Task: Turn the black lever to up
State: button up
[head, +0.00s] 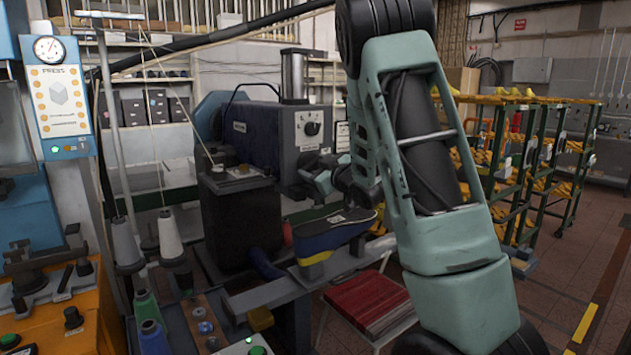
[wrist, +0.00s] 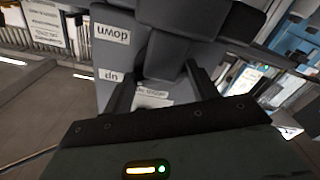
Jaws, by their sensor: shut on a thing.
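The black lever (wrist: 168,58) is a dark block in the wrist view, seen close up between my fingers. My gripper (wrist: 160,80) is shut on it; in the head view my gripper (head: 330,178) is at the front of the blue-grey machine (head: 262,135), below its dial. Beside the lever are two upside-down labels, "down" (wrist: 112,31) and, nearer my gripper, "up" (wrist: 109,76). In the head view I cannot make out the lever, as my wrist covers that spot. Which label the lever points to is unclear.
A blue and yellow shoe last (head: 325,238) sits on the machine's arm just below my gripper. A red slatted stool (head: 366,303) stands below. Green racks (head: 540,150) of yellow lasts stand at right. Thread cones (head: 170,235) stand at left.

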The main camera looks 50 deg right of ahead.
jog(key=shift+f+n+b, duration=0.15)
jog(key=shift+n+b, duration=0.55)
jog(key=shift+b, duration=0.05)
jog(key=o, duration=1)
jog(key=b+v, duration=0.6)
jog(key=v, duration=1.1)
jog(key=shift+s+a, duration=0.15)
jog(key=shift+s, duration=0.05)
